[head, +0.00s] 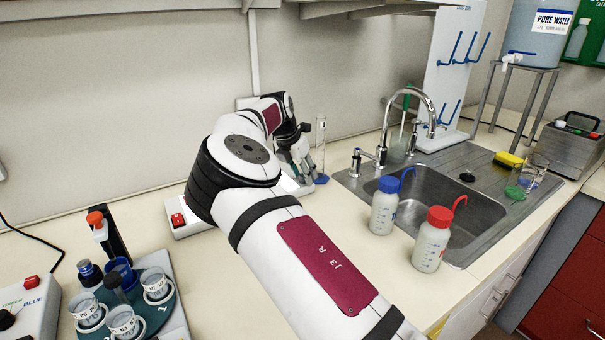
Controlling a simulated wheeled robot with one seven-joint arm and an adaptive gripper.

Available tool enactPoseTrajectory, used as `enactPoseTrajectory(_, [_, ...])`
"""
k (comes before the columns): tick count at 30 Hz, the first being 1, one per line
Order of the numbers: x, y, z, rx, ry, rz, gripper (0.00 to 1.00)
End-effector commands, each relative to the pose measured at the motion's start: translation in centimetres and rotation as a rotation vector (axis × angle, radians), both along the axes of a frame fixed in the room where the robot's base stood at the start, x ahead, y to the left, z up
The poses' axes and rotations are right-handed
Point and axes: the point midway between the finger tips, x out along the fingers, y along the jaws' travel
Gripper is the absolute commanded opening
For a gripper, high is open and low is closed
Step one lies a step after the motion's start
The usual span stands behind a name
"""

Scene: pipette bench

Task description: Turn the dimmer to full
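My gripper (309,177) is beyond my arm, low over the right end of a long white device on the bench, left of the glass cylinder. Its fingers point down and are small and partly overlapped, so their opening and any contact are unclear. The white device (196,229) has a red rocker switch (178,219) at its left end; my arm hides most of its middle. No dimmer can be clearly made out there. A black knob (6,319) shows on a separate white box at the lower left edge, marked "GREEN" and "BLUE".
A glass cylinder with a blue foot (321,179) stands close right of my gripper. Blue-capped (384,212) and red-capped (431,246) wash bottles stand before the sink (460,216). A round holder with several cups (165,317) is at lower left.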

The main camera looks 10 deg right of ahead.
Motion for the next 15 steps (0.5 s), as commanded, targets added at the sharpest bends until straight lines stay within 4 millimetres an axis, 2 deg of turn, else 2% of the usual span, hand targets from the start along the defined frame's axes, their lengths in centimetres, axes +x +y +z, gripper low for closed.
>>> enactPoseTrajectory(5, [-0.2, 0.6, 1.4, 0.001, -0.002, 0.002, 0.39])
enactPoseTrajectory(15, [-1.6, 2.7, 7.5, 0.001, -0.002, 0.002, 0.39])
